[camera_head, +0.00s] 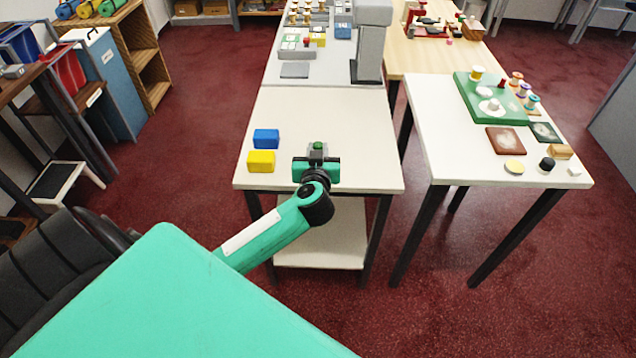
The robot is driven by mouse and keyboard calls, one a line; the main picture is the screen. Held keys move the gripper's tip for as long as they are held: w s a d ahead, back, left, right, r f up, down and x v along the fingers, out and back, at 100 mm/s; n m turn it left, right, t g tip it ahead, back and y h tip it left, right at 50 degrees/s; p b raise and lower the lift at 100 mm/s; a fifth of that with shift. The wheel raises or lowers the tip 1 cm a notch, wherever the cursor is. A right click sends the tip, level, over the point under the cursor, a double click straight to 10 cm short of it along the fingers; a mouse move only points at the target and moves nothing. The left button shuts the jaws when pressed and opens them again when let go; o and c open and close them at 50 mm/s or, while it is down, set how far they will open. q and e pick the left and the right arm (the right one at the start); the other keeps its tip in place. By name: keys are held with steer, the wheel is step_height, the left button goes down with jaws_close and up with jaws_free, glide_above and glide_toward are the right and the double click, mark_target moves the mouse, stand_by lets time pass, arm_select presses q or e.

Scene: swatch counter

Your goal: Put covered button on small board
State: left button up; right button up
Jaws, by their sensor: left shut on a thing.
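My left gripper (316,158) is over the white table in the middle, near its front edge. It is shut on a small dark thing with a green top (317,146), mostly hidden between the fingers. I cannot tell for sure whether this is the covered button. On the right white table lie two small boards, a brown one (507,140) and a dark green one (545,132). A larger green board (476,103) with several small items on it lies behind them. My left gripper is well to the left of these boards. My right gripper is not in view.
A blue block (266,138) and a yellow block (261,161) sit left of my gripper. A gap separates the tables.

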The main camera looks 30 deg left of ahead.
arm_select(q)
step_height(320, 180, down, 12)
steer(key=b, duration=0.1)
steer(key=shift+b, duration=0.4)
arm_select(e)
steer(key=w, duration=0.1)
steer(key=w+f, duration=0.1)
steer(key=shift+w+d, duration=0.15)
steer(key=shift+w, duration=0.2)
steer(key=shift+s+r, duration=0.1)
arm_select(q)
steer(key=o, duration=1)
steer(key=shift+c, duration=0.2)
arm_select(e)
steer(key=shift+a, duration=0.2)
